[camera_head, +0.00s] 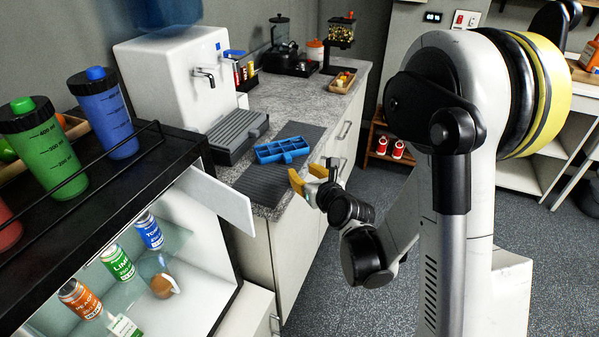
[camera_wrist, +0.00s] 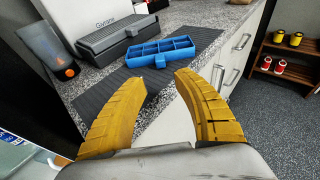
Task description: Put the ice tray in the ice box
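The blue ice tray (camera_head: 282,150) lies on a dark ribbed mat (camera_head: 262,186) on the grey counter. In the wrist view the tray (camera_wrist: 162,52) shows several open compartments and a tab on its near side. My gripper (camera_head: 308,176) is just right of the tray, near the counter's front edge. In the wrist view its yellow fingers (camera_wrist: 164,84) are spread and empty, with the tray beyond them, untouched. An open white cabinet like a fridge (camera_head: 212,262) stands at lower left, with cans inside; I cannot tell whether it is the ice box.
A grey ribbed box (camera_head: 236,133) sits left of the tray, before a white dispenser (camera_head: 170,68) with a tap. The white door (camera_head: 222,196) stands open beside the counter. Bottles (camera_head: 104,112) stand on the black top. A wooden food tray (camera_head: 341,85) is farther back.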

